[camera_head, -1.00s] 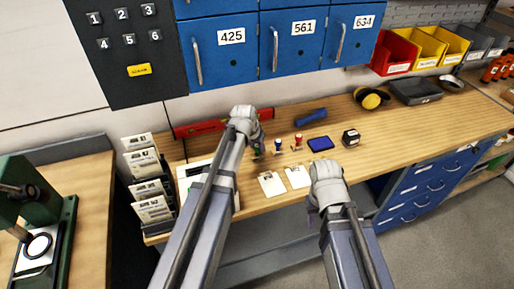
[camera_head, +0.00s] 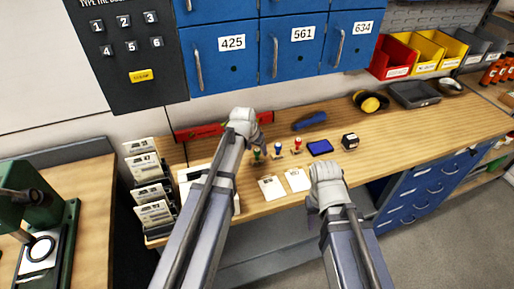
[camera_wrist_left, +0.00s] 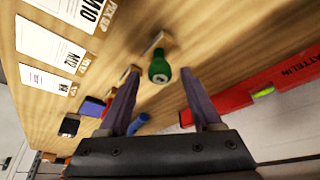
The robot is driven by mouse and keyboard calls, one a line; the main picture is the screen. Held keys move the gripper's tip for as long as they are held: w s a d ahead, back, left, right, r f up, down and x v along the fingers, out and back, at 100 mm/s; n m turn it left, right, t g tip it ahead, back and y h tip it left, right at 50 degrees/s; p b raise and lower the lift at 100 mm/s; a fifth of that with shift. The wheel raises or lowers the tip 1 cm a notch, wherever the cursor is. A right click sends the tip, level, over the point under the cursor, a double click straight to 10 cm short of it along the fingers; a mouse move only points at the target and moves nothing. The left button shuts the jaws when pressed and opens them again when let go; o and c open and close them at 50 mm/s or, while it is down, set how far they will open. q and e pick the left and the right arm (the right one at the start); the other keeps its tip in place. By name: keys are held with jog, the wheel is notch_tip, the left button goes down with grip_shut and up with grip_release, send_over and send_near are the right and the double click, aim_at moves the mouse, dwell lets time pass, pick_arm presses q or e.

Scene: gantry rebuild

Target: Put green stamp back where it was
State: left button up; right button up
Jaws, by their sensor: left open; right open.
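The green stamp (camera_head: 257,154) stands on the wooden bench, left of a blue stamp (camera_head: 277,149) and a red stamp (camera_head: 297,144). In the left wrist view the green stamp's round handle (camera_wrist_left: 159,70) shows just beyond and between the fingertips, apart from both. My left gripper (camera_wrist_left: 159,84) is open and empty; in the head view its wrist is just behind and left of the green stamp, with the fingers hard to make out. My right gripper (camera_head: 325,195) is open near the bench's front edge, its fingers mostly hidden by its own wrist.
White cards (camera_head: 271,187) lie in front of the stamps.

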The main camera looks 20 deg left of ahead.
pick_arm(q)
jog(key=d+p+v, duration=0.1)
jog(key=p+v, duration=0.8)
jog(key=v, duration=0.2)
jog(key=s+d+f+g+y, duration=0.1)
jog(key=s+d+g, duration=0.1)
jog(key=s+d, duration=0.4)
jog(key=s+d+f+m+g+y, duration=0.1)
jog(key=s+d+g, duration=0.1)
jog(key=s+d, duration=0.5)
jog(key=s, duration=0.6)
jog(key=shift+s+d+g, duration=0.15)
jog(key=shift+s+g, duration=0.1)
jog(key=shift+g, duration=0.15)
jog(key=shift+m, duration=0.3)
